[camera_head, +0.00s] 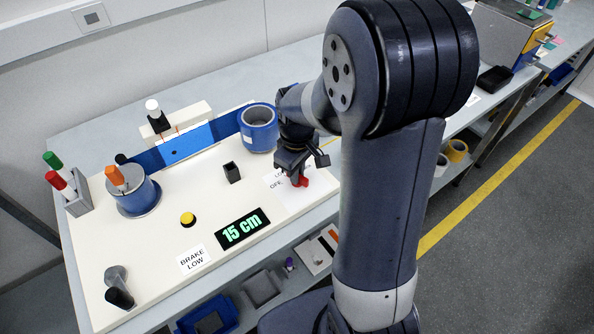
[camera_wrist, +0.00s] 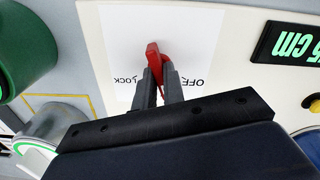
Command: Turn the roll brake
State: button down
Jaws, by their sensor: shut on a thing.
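The roll brake is a red handle (camera_head: 303,182) on a white plate at the right end of the cream panel. In the wrist view the red handle (camera_wrist: 153,52) stands over a white label (camera_wrist: 112,35) with the words "LOCK" and "OFF", partly covered. My gripper (camera_head: 292,174) reaches down onto the handle. In the wrist view its two dark fingers (camera_wrist: 160,85) are closed around the handle, one on each side. The handle's lower part is hidden between the fingers.
A display (camera_head: 242,229) reads "15 cm", and a card (camera_head: 193,259) reads "BRAKE LOW". A yellow button (camera_head: 187,217), a small black block (camera_head: 232,172), a blue roll (camera_head: 259,128) and a blue-sided spool (camera_head: 137,198) stand on the panel. A crank (camera_head: 118,288) is at front left.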

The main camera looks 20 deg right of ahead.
jog(key=m, duration=0.7)
jog(key=shift+m, duration=0.3)
jog(key=m, duration=0.4)
jog(key=shift+m, duration=0.3)
jog(key=shift+m+b, duration=0.3)
jog(key=shift+m, duration=1.6)
jog(key=c, duration=1.5)
grip_release()
jog(key=shift+r, duration=0.1)
